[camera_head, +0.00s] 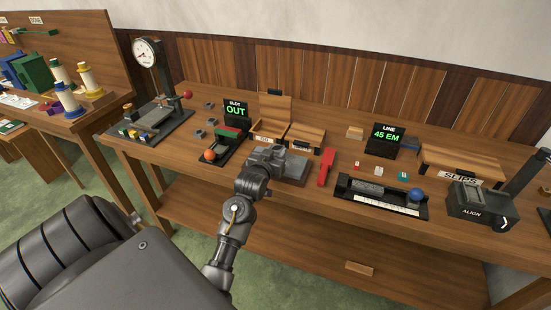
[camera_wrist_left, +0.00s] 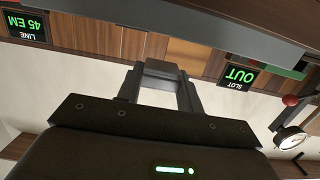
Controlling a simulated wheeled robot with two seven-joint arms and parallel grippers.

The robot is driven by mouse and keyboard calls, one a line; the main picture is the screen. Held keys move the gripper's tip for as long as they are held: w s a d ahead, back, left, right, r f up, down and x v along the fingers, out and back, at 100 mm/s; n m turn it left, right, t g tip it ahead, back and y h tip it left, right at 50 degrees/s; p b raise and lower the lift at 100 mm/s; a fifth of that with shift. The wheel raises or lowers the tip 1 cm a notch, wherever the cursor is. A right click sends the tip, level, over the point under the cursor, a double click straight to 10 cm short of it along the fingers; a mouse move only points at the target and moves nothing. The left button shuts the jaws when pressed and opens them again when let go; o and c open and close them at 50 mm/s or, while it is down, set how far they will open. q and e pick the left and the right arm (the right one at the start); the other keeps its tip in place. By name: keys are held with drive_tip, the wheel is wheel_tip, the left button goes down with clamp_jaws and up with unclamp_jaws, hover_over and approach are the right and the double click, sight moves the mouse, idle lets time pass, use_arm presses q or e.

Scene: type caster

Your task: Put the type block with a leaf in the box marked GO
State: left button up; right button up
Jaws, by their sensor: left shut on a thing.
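My left gripper (camera_head: 264,160) reaches in over the front of the bench beside a grey slab-like device (camera_head: 292,167). In the left wrist view its fingers (camera_wrist_left: 160,88) are shut on a small dark grey block (camera_wrist_left: 160,68); no leaf can be made out on it. Behind the gripper are two wooden boxes with small front labels. The left one (camera_head: 272,104) has a raised wooden back, and its label (camera_head: 264,140) seems to start with GO, partly unclear. The right box (camera_head: 306,134) stands beside it. My right gripper is not in view.
A red upright piece (camera_head: 326,167) stands right of the grey device. A black tray with a blue ball (camera_head: 416,194), an ALIGN unit (camera_head: 478,204) and a SLIPS box (camera_head: 462,160) are further right. The OUT display (camera_head: 236,110) and a dial stand (camera_head: 150,60) are left.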

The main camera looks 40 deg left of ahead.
use_arm(q)
wheel_tip(320, 180, down, 2)
drive_tip(key=shift+w+a+p, duration=0.1)
drive_tip(key=shift+w+p, duration=0.05)
drive_tip(key=shift+p, duration=0.7)
drive_tip(key=shift+f, duration=0.45)
drive_tip(key=shift+f, duration=0.25)
drive_tip(key=o, duration=1.1)
